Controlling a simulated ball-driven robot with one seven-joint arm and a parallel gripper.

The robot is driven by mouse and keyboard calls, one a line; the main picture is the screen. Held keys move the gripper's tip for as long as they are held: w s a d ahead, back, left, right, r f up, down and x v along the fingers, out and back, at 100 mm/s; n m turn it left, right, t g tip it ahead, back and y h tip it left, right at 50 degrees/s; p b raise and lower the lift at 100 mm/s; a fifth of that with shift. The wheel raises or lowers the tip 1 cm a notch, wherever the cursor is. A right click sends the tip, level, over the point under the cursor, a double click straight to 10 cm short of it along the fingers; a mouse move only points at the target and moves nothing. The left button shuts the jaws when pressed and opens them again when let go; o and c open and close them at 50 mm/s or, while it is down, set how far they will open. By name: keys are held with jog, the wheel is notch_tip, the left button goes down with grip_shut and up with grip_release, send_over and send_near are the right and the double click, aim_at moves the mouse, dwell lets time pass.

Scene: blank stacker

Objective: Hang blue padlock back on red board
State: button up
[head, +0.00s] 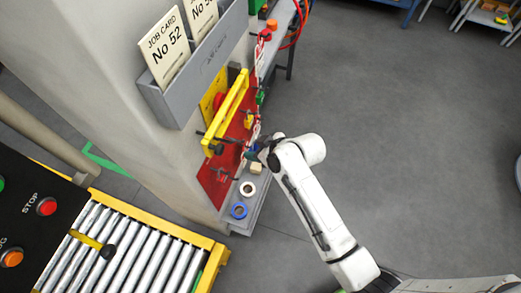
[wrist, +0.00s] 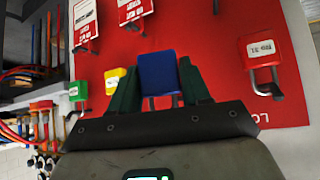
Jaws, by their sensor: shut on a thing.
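The blue padlock (wrist: 159,72) is between the two dark green fingers of my gripper (wrist: 158,82) in the wrist view. Its blue body faces the camera, and its shackle end shows partly below, near the gripper. My gripper is shut on it. The red board (wrist: 215,40) fills the background behind the padlock; I cannot tell whether they touch. In the head view, the red board (head: 211,185) is on the side of the grey column, and my gripper (head: 259,149) is close to its face. The padlock is mostly hidden there.
On the board are a red padlock (wrist: 262,50) to the right, a yellow one (wrist: 114,76) to the left, and tags (wrist: 85,22) above. A green padlock (wrist: 78,92) is further left. A yellow bar (head: 228,108) juts out. A blue ring (head: 239,211) lies on the ledge below.

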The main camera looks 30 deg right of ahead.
jog(key=shift+w+a+f+b, duration=0.25)
jog(key=shift+w+a+b, duration=0.3)
jog(key=shift+w, duration=0.25)
jog(key=shift+w+a+f+b, duration=0.2)
jog(key=shift+w+a+b, duration=0.25)
jog(key=shift+w+a, duration=0.3)
jog(key=shift+w+a+f+b, duration=0.25)
jog(key=shift+w+a+b, duration=0.25)
jog(key=shift+w, duration=0.4)
jog(key=shift+a+f, duration=0.1)
jog(key=shift+f, duration=0.1)
